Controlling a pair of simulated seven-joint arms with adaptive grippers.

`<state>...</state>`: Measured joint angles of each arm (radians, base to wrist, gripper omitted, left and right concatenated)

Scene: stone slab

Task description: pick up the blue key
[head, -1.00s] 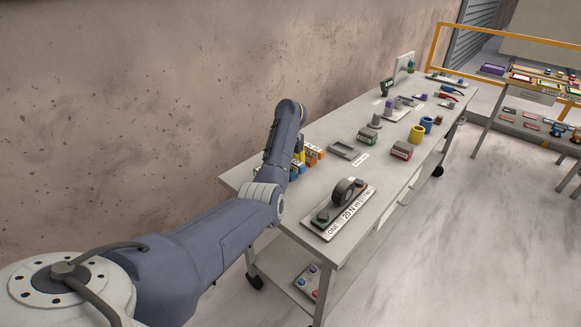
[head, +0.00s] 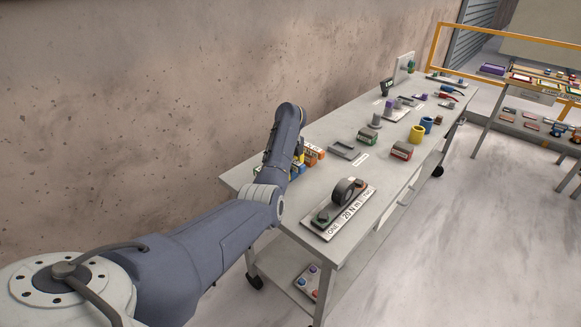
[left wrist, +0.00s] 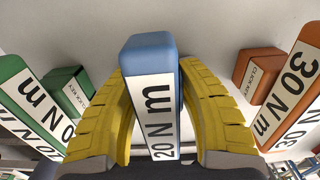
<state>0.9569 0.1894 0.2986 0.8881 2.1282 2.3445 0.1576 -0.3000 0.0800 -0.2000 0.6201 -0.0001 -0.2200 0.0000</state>
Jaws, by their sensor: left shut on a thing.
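The blue key (left wrist: 150,58) is a blue block with a white label reading "20 N m". In the left wrist view it stands between the two yellow fingers of my left gripper (left wrist: 165,110), which are shut on its sides. In the head view my left arm hides most of the gripper; a bit of blue (head: 297,169) shows beside the arm at the table's near left end. I cannot tell whether the key touches the table. My right gripper is not in view.
A green key (left wrist: 30,95) stands left of the blue one, an orange key (left wrist: 295,90) right, with small blocks behind.

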